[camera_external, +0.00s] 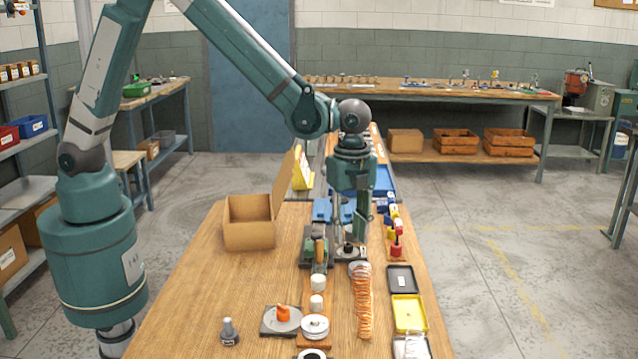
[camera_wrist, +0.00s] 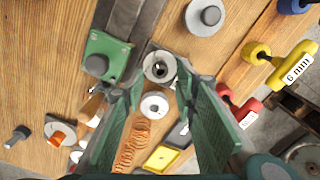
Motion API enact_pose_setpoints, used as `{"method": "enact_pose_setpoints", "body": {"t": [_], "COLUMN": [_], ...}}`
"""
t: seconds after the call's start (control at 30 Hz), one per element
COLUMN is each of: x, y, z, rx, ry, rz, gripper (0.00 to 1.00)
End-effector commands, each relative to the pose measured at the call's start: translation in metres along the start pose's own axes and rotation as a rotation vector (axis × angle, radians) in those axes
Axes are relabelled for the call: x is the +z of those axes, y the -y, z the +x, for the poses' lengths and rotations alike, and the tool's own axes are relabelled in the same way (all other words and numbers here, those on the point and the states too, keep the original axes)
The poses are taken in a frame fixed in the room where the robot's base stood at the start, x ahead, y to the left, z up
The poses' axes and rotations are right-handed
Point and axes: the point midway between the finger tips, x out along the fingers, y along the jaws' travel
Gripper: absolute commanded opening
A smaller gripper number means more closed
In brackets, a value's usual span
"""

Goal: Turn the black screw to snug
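My gripper (camera_wrist: 160,92) points down over the work table, its green fingers apart with nothing between them. A pale round disc (camera_wrist: 158,67) with a small dark piece at its middle lies just beyond the fingertips in the wrist view. That piece may be the black screw, but it is too small to tell. A green block (camera_wrist: 107,57) with a dark round knob (camera_wrist: 96,65) stands to its left. In the external view my gripper (camera_external: 349,240) is low over a dark base beside the green block (camera_external: 309,246), and its fingers partly hide the disc.
An orange coiled spring (camera_external: 362,305) lies in front of my gripper, near a yellow tray (camera_external: 409,313) and a black tray (camera_external: 401,279). Red and yellow gauge pieces (camera_external: 395,235) stand to the right. An open cardboard box (camera_external: 250,222) is at the left.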

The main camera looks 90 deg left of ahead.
Motion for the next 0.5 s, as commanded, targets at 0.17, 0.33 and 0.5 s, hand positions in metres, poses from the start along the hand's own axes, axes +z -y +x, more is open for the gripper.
{"method": "enact_pose_setpoints", "body": {"t": [0.17,0.33,0.5], "x": [0.0,0.0,0.0], "y": [0.0,0.0,0.0], "z": [-0.026,-0.053,-0.075], "rx": [0.0,0.0,0.0], "ry": [0.0,0.0,0.0], "rz": [0.0,0.0,0.0], "gripper": [0.29,0.29,0.29]}}
